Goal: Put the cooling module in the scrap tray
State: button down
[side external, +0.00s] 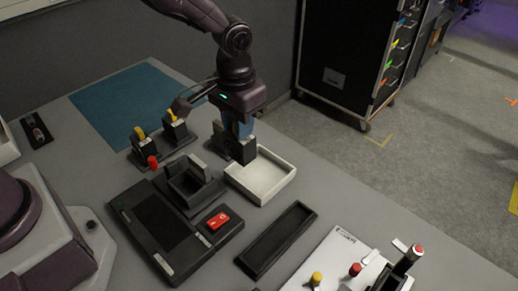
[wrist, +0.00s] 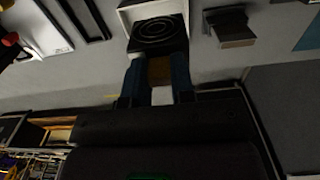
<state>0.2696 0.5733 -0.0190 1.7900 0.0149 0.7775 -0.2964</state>
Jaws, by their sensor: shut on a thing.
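The cooling module is a black block (side external: 241,150) with a round ringed grille that shows in the wrist view (wrist: 158,32). My gripper (side external: 237,130) points down with its blue fingers shut on the module; the fingers also show in the wrist view (wrist: 158,72). A shallow white tray (side external: 262,195) sits just in front and to the right of the module. The module overlaps the tray's back left corner in the side view and hides part of it in the wrist view (wrist: 126,16). Its exact height above the table or tray is unclear.
A long black tray (side external: 278,240) lies in front of the white tray. A black cradle (side external: 190,185) and a dark console with a red part (side external: 217,221) stand to the left. Lever switches (side external: 175,128) are behind. A white panel with knobs (side external: 340,265) is at front right.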

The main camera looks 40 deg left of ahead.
jog(key=shift+w+d+f, duration=0.2)
jog(key=shift+w+f, duration=0.6)
jog(key=shift+f, duration=0.7)
jog(key=shift+w+d+f, duration=0.25)
jog(key=shift+w+f, duration=0.5)
jog(key=shift+f, duration=0.7)
jog(key=shift+w+d+f, duration=0.2)
jog(key=shift+w+f, duration=0.6)
jog(key=shift+f, duration=0.7)
jog(key=shift+f, duration=0.3)
jog(key=c, duration=1)
grip_release()
jog(key=shift+o, duration=0.2)
